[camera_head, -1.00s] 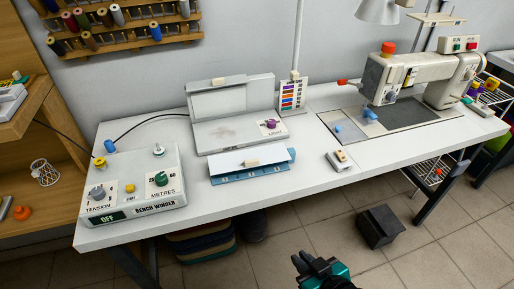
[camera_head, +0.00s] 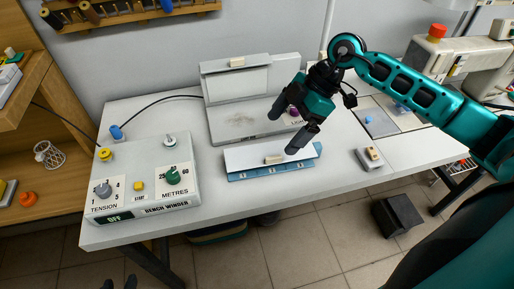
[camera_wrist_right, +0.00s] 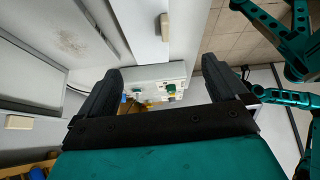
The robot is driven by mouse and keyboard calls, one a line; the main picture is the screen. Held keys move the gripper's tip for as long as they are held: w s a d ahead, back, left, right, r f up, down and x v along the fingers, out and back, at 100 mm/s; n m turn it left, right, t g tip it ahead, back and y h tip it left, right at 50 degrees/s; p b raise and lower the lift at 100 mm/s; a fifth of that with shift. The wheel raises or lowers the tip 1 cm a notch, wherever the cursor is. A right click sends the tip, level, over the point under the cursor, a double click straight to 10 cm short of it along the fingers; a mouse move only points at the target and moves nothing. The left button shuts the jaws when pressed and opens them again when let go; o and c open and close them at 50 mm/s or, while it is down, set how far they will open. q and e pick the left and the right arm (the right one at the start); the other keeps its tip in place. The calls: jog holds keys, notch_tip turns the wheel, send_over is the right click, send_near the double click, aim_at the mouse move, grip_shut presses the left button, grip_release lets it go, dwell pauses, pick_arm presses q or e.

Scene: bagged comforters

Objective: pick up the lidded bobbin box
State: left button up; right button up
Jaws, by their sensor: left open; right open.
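The lidded bobbin box (camera_head: 248,160) is a long, low blue box with a white lid and a small beige handle (camera_head: 274,159). It lies on the white bench, in front of a larger grey-white case. Its white lid (camera_wrist_right: 139,22) and handle also show at the top of the right wrist view. My right gripper (camera_head: 288,127) is open and empty, above the bench by the box's right end; its near finger overlaps the lid in the head view. In the right wrist view my right gripper (camera_wrist_right: 165,88) has its fingers apart. My left gripper (camera_head: 119,284) is open, low at the bottom edge, mostly out of frame.
The bench winder (camera_head: 142,185) stands left of the box. The grey-white case (camera_head: 232,125) with a purple knob is close behind. A small grey block (camera_head: 370,159) with a beige top is to the right, before the sewing machine (camera_head: 446,62). Bare bench lies around the box front.

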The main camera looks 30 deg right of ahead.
aim_at(277, 151)
jog(key=f, duration=0.2)
jog(key=w+f+h, duration=0.1)
jog(key=f, duration=0.1)
jog(key=f+m+h, duration=0.1)
jog(key=f, duration=0.1)
jog(key=shift+w+d+f+b, duration=0.2)
jog(key=shift+w+d+b, duration=0.1)
jog(key=shift+w+d, duration=0.05)
jog(key=shift+s+d+b+x, duration=0.1)
jog(key=shift+b+x, duration=0.1)
jog(key=shift+x, duration=1.15)
jog(key=shift+s+d+b+x, duration=0.15)
jog(key=shift+x, duration=1.25)
jog(key=shift+f, duration=0.1)
jog(key=shift+c, duration=0.3)
jog(key=c, duration=0.9)
jog(key=shift+c, duration=0.3)
